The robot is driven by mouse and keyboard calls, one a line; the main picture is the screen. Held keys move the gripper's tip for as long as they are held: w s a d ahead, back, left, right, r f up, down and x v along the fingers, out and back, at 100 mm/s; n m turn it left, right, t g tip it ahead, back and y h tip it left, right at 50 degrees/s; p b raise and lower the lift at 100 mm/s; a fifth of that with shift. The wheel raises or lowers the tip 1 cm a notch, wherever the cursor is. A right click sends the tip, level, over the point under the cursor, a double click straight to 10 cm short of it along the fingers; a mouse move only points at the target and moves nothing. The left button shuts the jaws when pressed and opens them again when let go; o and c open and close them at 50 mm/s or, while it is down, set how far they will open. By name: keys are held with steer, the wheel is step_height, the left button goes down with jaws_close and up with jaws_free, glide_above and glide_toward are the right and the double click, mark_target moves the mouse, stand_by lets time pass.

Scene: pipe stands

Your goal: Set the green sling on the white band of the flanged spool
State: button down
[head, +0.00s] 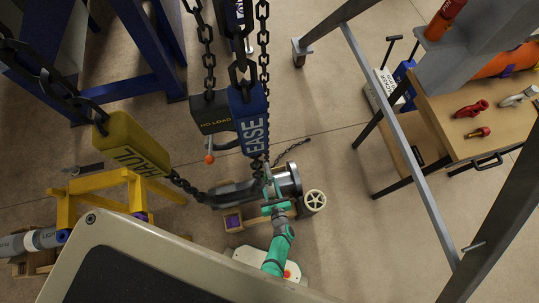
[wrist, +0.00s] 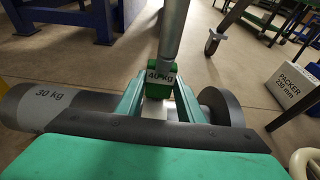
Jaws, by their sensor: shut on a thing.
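My gripper (head: 271,192) is over the flanged spool (head: 235,190), beneath the hanging chains in the head view. In the wrist view, its two teal fingers (wrist: 158,100) are shut on the green sling (wrist: 157,72), whose tag reads 40 kg. A grey upright part rises from the sling. The grey spool lies below and behind the fingers in the wrist view, marked 30 kg (wrist: 50,95) on its left part, with a round flange (wrist: 220,105) at right. The white band cannot be made out clearly. Whether the sling touches the spool cannot be told.
A blue EASE block (head: 249,120), a dark NO LOAD block (head: 211,112) and a yellow HAUL block (head: 132,143) hang on chains nearby. A yellow stand (head: 100,188) is at left.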

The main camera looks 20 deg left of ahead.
steer(key=shift+f, duration=0.4)
stand_by(0.3)
steer(key=shift+w+d+f, duration=0.1)
steer(key=shift+d+f, duration=0.1)
steer(key=shift+f, duration=0.8)
steer(key=shift+a+f, duration=0.1)
steer(key=shift+f, duration=0.05)
steer(key=c, duration=1.6)
jaws_free()
steer(key=shift+o, duration=0.6)
steer(key=o, duration=0.3)
